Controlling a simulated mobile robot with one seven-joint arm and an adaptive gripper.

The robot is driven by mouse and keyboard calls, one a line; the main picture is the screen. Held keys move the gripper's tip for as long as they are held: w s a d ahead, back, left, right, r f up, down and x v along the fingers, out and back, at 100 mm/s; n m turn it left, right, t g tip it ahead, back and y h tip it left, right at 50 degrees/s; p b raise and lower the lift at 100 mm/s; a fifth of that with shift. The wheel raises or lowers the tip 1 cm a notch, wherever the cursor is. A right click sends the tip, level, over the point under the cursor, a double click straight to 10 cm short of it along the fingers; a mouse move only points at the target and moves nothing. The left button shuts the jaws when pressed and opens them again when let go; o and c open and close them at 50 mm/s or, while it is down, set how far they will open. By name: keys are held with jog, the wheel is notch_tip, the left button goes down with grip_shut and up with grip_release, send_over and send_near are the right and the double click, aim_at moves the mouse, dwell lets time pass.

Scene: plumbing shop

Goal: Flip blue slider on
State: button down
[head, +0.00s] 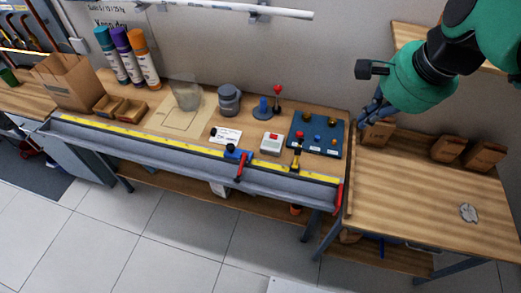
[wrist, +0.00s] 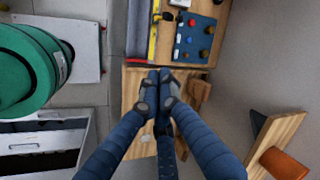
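A blue block (head: 236,153) sits on the yellow measuring strip of the long grey rail, beside a red handle. I cannot tell for certain that it is the blue slider. A blue panel (head: 322,150) with brass, red and blue knobs lies on the bench to its right; it also shows at the top of the wrist view (wrist: 188,50). My gripper (head: 371,116) is up to the right of the panel in the head view, apart from both. In the wrist view its dark blue fingertips (wrist: 158,78) meet, with nothing visible between them.
The right wooden table (head: 420,195) is mostly clear.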

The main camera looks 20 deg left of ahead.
jog(key=w+a+f+m+g+y+p, duration=0.1)
jog(key=w+a+f+m+g+p, duration=0.1)
jog(key=w+a+m, duration=0.6)
jog(key=w+a+f+m+g+y+p, duration=0.1)
jog(key=w+a+f+m+p, duration=0.2)
jog(key=a, duration=0.8)
notch_tip(320, 180, down, 24)
jog(key=w, duration=0.1)
jog(key=shift+r+n, duration=0.15)
jog(key=shift+n, duration=0.15)
jog(key=shift+a, duration=0.15)
jog(key=b+x, duration=0.3)
jog(key=x, duration=0.6)
jog(key=shift+s+f, duration=0.15)
jog(key=shift+f, duration=0.3)
jog(key=a, duration=0.3)
jog(key=shift+b, duration=0.3)
jog(key=shift+a, duration=0.6)
